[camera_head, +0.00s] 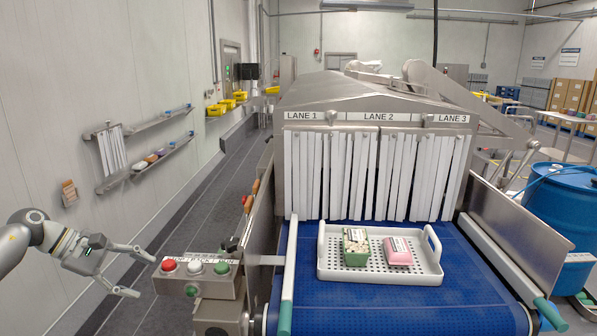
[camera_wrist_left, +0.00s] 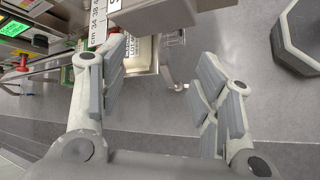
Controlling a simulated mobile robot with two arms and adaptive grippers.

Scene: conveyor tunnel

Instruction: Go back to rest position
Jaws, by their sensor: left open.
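My left gripper (camera_head: 146,270) is open and empty at the lower left of the head view, in the air left of the control box. In the left wrist view my left gripper (camera_wrist_left: 158,95) shows its two grey-padded fingers spread wide, with nothing between them but parts of the machine and floor behind. The control box (camera_head: 200,285) has red, white and green buttons on top, and the fingertips are close to its left side in the picture. My right gripper does not show.
A blue conveyor (camera_head: 400,305) carries a white tray (camera_head: 375,275) with a green-edged pack (camera_head: 355,246) and a pink pack (camera_head: 398,252). White strip curtains (camera_head: 375,175) hang behind under lane signs. A blue barrel (camera_head: 562,215) stands right. Grey floor (camera_head: 195,215) is clear at left.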

